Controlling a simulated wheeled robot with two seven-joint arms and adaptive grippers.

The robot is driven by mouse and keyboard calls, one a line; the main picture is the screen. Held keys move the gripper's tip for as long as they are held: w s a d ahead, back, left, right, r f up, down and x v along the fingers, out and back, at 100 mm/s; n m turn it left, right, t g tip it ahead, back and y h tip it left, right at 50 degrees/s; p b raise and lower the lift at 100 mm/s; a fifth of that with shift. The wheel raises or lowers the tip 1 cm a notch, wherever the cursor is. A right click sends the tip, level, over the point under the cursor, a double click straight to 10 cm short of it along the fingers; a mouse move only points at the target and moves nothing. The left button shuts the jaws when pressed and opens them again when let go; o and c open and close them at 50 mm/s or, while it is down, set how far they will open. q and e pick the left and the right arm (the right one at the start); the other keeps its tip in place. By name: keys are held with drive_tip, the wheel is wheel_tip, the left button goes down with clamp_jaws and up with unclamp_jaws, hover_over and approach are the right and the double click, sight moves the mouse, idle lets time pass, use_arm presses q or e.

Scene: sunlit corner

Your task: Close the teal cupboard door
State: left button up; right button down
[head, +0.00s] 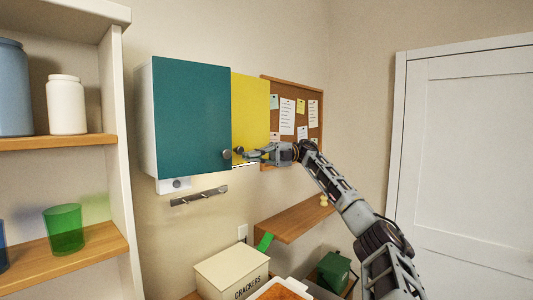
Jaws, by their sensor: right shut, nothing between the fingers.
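The teal cupboard door (190,115) is on a white wall cupboard (147,120) left of centre. Its right edge seems to stand slightly proud of the yellow door (250,110) beside it and covers part of it, so it looks a little ajar; the exact gap cannot be told. A dark round knob (227,154) is near its lower right corner. My right gripper (247,155) is shut and empty, in front of the yellow door's lower part, just right of the teal door's edge. Whether it touches a door is unclear. My left gripper is out of view.
A shelf unit (115,150) with jars and a green cup (64,229) stands at left. A hook rail (199,196) is below the cupboard. A wooden wall shelf (292,218) and crackers box (232,271) are lower. A corkboard (314,135) hangs behind my right arm.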

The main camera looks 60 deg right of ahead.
drive_tip(key=d+p, duration=0.4)
drive_tip(key=d, duration=0.3)
drive_tip(key=shift+d, duration=0.25)
idle(0.5)
drive_tip(key=shift+d, duration=0.1)
idle(0.5)
